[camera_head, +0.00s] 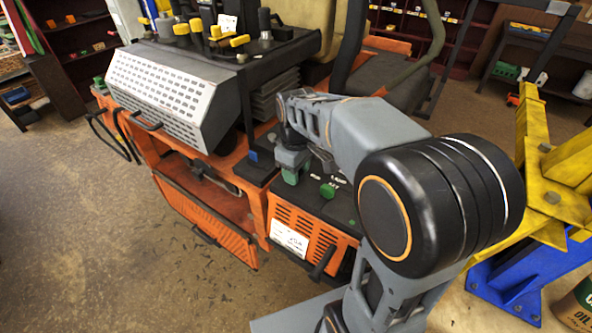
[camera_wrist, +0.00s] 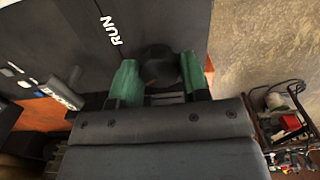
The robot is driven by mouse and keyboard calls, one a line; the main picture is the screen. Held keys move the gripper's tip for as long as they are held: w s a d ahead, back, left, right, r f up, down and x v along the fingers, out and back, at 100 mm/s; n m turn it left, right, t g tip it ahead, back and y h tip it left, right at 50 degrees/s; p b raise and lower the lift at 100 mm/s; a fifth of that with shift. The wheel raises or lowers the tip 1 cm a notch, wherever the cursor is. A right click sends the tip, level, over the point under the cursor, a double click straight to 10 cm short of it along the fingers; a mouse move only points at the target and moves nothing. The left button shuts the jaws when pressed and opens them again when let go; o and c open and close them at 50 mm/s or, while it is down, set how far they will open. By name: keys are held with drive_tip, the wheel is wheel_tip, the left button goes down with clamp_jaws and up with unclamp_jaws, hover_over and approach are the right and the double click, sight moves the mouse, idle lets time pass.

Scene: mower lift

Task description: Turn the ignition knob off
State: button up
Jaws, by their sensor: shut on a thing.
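The ignition knob (camera_wrist: 160,62) is a dark round knob on the black panel (camera_wrist: 155,22), with the word RUN printed beside it in white. My gripper (camera_wrist: 158,80) has green fingertips, one on each side of the knob, and is shut on it. In the head view my gripper (camera_head: 291,172) reaches down to the black console top of the orange mower, and the knob is hidden there. I cannot read which position the knob is turned to.
A green knob (camera_head: 328,191) stands on the console just right of my gripper, and a blue control (camera_head: 252,155) is to its left. A yellow and blue lift frame (camera_head: 555,190) stands at the right. Open floor (camera_head: 90,230) lies at the left.

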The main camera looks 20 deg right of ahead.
idle(0.4)
drive_tip(key=o, duration=0.9)
drive_tip(key=shift+r, duration=0.1)
wheel_tip(320, 180, up, 14)
drive_tip(key=shift+f, duration=0.15)
idle(0.3)
